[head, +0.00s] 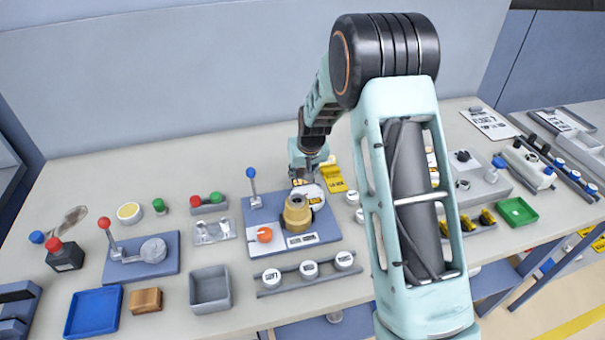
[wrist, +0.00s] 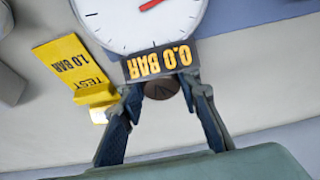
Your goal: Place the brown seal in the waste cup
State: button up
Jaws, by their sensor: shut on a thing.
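My gripper (wrist: 163,97) is shut on a small round brown piece, the brown seal (wrist: 161,88), seen between its fingertips in the wrist view. In the head view my gripper (head: 300,178) is just behind the white dial gauge (head: 313,194), and the seal cannot be made out there. In the wrist view the gauge (wrist: 140,15) with its 0.0 BAR display is just beyond the fingertips. No label marks the waste cup; a grey open square container (head: 210,289) stands at front left, but I cannot tell whether it is the cup.
A brass-coloured fitting (head: 297,213) and an orange knob (head: 264,234) stand on the blue plate by the gauge. A yellow test card (wrist: 72,66) is left of my fingers. A blue tray (head: 94,313), a brown block (head: 146,300) and a rack of white caps (head: 309,270) are in front.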

jog(key=o, duration=0.9)
jog(key=shift+f, duration=0.1)
